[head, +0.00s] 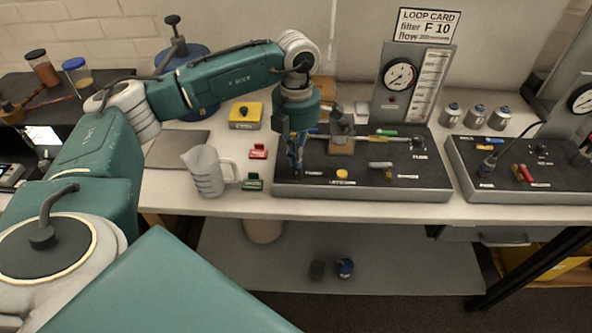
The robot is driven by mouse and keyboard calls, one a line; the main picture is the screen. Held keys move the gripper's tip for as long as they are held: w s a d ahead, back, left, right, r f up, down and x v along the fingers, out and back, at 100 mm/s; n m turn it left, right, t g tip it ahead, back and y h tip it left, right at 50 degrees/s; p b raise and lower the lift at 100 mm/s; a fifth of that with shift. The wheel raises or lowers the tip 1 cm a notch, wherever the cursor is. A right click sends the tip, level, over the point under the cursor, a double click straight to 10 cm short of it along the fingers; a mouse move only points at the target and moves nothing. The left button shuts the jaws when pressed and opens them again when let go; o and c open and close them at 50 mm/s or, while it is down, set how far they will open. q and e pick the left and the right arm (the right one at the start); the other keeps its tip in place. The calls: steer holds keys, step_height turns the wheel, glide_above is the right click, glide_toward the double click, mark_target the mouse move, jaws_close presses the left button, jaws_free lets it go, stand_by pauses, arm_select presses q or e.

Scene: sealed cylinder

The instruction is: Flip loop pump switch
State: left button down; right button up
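A black loop panel (360,187) with a grey edge lies on the bench, with a gauge and flow tube (412,80) standing behind it. It carries a yellow knob (342,174), a small lever (380,165) and a horizontal pipe with a green piece. Its labels are too small to read, so I cannot tell which part is the pump switch. My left gripper (297,162) points down over the panel's left end and hides part of it. I cannot tell whether its fingers are apart or whether they touch anything. My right gripper is not in view.
A clear jug (207,172) and red and green tags (252,183) stand left of the panel. A yellow box (246,115) is behind them. A second panel (525,185) with a cable and several small metal canisters (475,116) are at right. A card (427,25) reads "LOOP CARD filter F 10".

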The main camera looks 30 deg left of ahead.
arm_select(q)
steer(key=shift+s+f+b, duration=0.1)
steer(key=shift+f+b, duration=0.25)
steer(key=shift+f, duration=0.15)
steer(key=shift+r, duration=0.2)
steer(key=shift+r+p, duration=0.6)
steer(key=shift+p, duration=0.05)
steer(key=shift+r+p, duration=1.65)
steer(key=shift+r, duration=1.15)
steer(key=shift+d+f, duration=0.1)
